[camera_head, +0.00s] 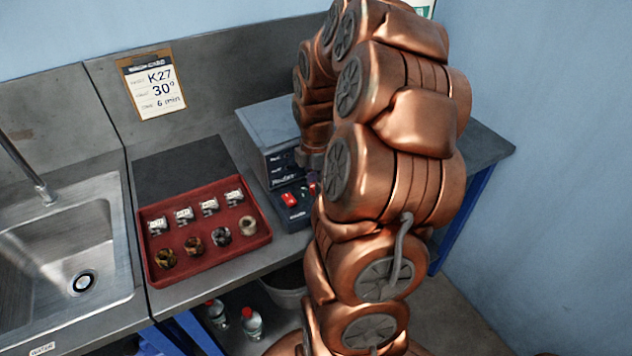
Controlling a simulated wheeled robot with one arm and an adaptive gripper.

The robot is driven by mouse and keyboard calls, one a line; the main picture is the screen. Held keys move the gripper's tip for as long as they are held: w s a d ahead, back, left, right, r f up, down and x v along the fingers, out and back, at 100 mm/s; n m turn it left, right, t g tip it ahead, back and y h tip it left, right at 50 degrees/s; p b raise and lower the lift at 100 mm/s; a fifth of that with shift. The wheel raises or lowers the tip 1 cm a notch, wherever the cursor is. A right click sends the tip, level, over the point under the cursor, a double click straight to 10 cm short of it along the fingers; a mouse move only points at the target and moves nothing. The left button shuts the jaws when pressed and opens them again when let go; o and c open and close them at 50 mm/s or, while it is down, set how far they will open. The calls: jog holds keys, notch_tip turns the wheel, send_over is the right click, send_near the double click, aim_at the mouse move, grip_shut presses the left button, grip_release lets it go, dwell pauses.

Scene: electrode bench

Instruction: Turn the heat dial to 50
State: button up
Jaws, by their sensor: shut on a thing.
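The grey heating unit (272,143) stands on the bench, its right side hidden behind my copper arm. Its front panel has white lettering and a lower box with a red switch (290,200). My gripper (313,177) shows only as a small dark grey part at the front of the unit, beside the panel. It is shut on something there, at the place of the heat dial. The dial itself, its scale and my fingertips are hidden or too small to read.
A red tray (200,217) with several small labelled blocks and round coils sits on the bench left of the unit. A card (152,84) reading K27, 30°, 6 min is on the backsplash. A sink (62,245) is at left. Bottles (252,322) and a bucket (287,290) stand below.

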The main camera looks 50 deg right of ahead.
grip_shut()
